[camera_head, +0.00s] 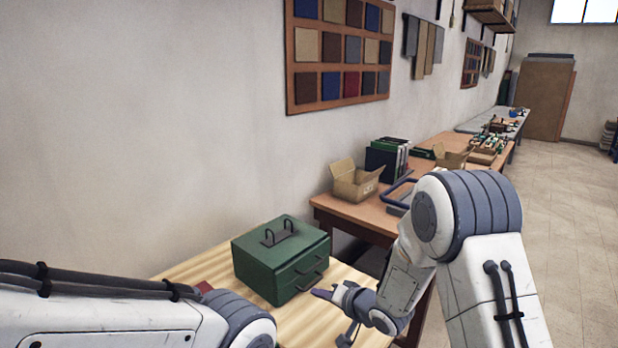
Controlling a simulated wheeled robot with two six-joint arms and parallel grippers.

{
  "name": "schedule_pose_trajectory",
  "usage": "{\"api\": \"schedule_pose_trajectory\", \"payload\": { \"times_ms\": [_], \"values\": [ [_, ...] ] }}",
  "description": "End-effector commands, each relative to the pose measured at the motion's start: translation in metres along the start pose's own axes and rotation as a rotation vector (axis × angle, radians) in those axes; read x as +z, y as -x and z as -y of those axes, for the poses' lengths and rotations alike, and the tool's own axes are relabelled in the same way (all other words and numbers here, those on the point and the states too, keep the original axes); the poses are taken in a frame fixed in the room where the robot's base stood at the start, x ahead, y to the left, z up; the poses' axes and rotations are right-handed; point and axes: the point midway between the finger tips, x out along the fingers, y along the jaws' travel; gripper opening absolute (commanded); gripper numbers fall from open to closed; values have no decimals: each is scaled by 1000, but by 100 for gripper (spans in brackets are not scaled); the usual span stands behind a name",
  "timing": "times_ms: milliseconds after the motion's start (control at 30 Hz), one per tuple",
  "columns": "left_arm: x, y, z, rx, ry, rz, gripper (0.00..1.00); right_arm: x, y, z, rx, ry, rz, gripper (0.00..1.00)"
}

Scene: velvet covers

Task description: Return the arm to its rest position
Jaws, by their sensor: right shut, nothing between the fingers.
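My right arm comes in from the right, and its gripper (334,314) is low over the light wooden table (228,262), just in front of a green box with drawers (268,268). The gripper is shut with nothing seen between its fingers. I cannot tell whether it touches the box. My left arm (130,315) crosses the lower left of the view. Its gripper is out of view.
The green box has a dark top handle and two drawer pulls. A small red thing (205,287) lies behind my left arm. A brown bench (345,211) beyond holds an open cardboard box (356,181) and dark binders (388,160).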

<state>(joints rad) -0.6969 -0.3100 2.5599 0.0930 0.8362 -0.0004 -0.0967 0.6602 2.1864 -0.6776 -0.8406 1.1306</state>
Motion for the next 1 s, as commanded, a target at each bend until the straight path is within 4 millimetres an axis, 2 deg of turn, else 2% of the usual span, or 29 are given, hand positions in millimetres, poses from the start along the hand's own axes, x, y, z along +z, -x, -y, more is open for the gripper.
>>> {"api": "schedule_pose_trajectory", "payload": {
  "times_ms": [33,167,267,500,633,700,800,1000],
  "values": [
    [0,2,0,0,0,0,50,2,11,17,68,88,15,0],
    [0,4,0,0,0,0,50,22,48,37,263,285,104,0],
    [0,6,0,0,0,0,50,48,90,51,380,413,219,0],
    [-1,11,-1,0,0,0,50,138,214,73,489,653,628,0],
    [-1,12,-1,0,0,0,50,176,269,79,459,733,826,0],
    [-1,12,-1,0,0,0,50,190,288,80,440,759,898,0],
    [-1,13,-1,0,0,0,50,199,305,80,422,780,957,0],
    [-1,13,-1,0,0,0,50,202,309,79,418,786,976,0]
  ]
}}
